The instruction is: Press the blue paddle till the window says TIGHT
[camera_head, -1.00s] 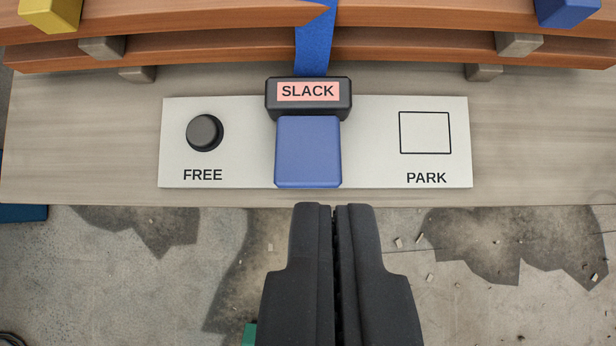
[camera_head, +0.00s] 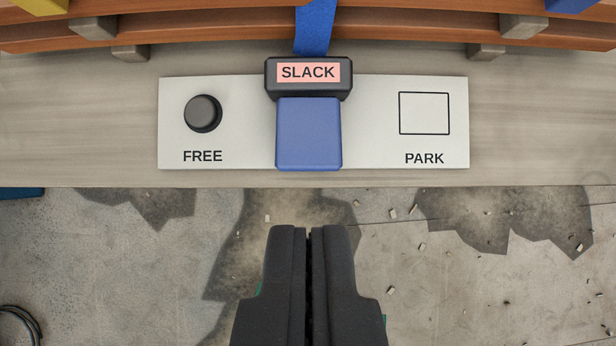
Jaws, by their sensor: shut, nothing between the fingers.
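The blue paddle (camera_head: 309,134) sticks out from the front of a black housing on a pale panel (camera_head: 376,151). The window (camera_head: 308,72) on top of the housing reads SLACK on a pink ground. A blue strap (camera_head: 315,28) runs from behind the housing up toward the wooden boards. My gripper (camera_head: 309,232) is shut and empty. In the picture it lies below the paddle, over the floor in front of the bench edge, and is not touching the paddle.
A black round knob (camera_head: 203,114) marked FREE is on the panel's left. An empty outlined square (camera_head: 424,113) marked PARK is on its right. Curved wooden boards (camera_head: 150,38) on blocks span the back of the bench (camera_head: 80,120). The floor in front has stains and small debris.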

